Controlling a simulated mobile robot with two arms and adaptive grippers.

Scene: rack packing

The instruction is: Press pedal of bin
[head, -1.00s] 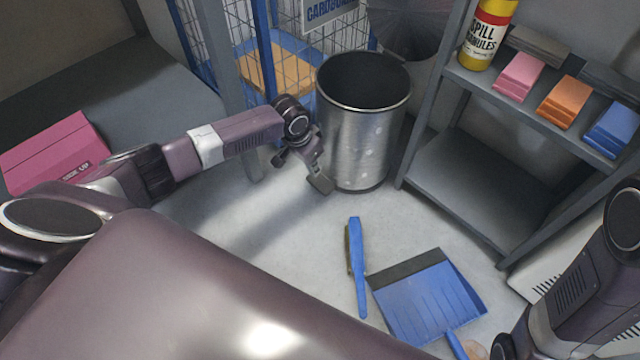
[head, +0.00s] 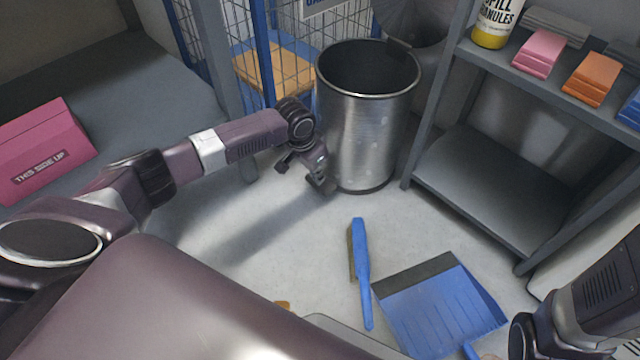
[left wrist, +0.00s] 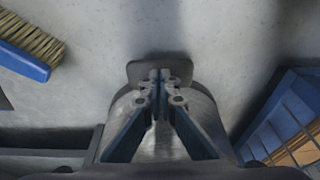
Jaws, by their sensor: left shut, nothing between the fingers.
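The bin (head: 363,130) is a brushed-metal cylinder standing upright on the floor, with a dark open mouth facing up. A dark grey shape at its back rim (head: 415,30) may be a raised lid; I cannot tell. My left gripper (head: 322,185) is low beside the front left of the bin's base, pointing down and empty. Contact with the bin cannot be judged. My right arm enters at lower right, its fingers out of frame.
A blue brush (head: 361,275) and a blue dustpan (head: 440,305) lie on the floor in front of the bin. A grey shelf rack (head: 490,185) stands right of the bin, a blue wire cage (head: 262,50) behind left. A pink box (head: 45,150) is far left.

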